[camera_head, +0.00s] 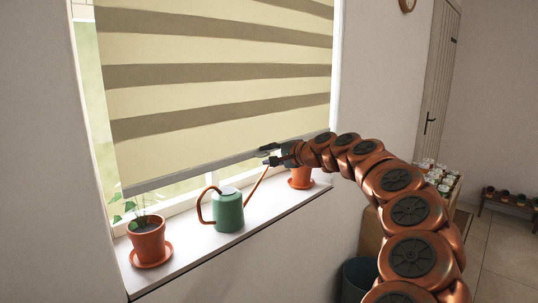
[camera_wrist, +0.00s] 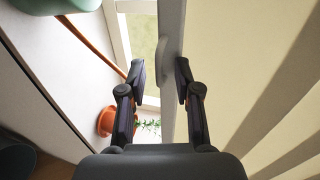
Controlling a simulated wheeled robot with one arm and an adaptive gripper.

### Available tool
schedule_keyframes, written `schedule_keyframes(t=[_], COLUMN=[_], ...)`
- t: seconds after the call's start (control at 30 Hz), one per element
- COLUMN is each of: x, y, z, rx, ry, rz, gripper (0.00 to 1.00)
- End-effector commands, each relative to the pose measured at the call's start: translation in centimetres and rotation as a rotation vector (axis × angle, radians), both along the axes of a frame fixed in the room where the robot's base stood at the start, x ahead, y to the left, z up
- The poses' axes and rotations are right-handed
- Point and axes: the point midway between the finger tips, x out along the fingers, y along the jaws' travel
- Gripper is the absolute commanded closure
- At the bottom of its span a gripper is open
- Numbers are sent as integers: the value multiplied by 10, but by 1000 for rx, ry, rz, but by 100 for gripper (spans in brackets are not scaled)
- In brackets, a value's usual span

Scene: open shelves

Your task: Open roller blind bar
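The roller blind (camera_head: 215,80) is striped cream and brown and covers most of the window. Its grey bottom bar (camera_head: 200,176) hangs a little above the sill, leaving a gap below. My gripper (camera_head: 272,154) is at the right part of the bar. In the wrist view, my gripper (camera_wrist: 160,80) is open, with the bar (camera_wrist: 171,30) running between the fingers. The left finger is apart from the bar.
On the sill (camera_head: 185,238) stand a green watering can (camera_head: 228,212) with a copper spout just below my gripper, a potted plant (camera_head: 147,240) at left and another pot (camera_head: 300,178) beneath my arm. A dark bin (camera_head: 357,277) stands below.

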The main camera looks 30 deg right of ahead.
Motion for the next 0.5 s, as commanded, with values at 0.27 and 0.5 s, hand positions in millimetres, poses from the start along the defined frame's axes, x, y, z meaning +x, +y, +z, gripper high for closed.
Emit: schedule_keyframes(t=[0.27,0.5], x=[1,1], y=[0,0], z=[-1,-1], rx=[0,0], ry=[0,1], rz=[0,0], gripper=[67,92])
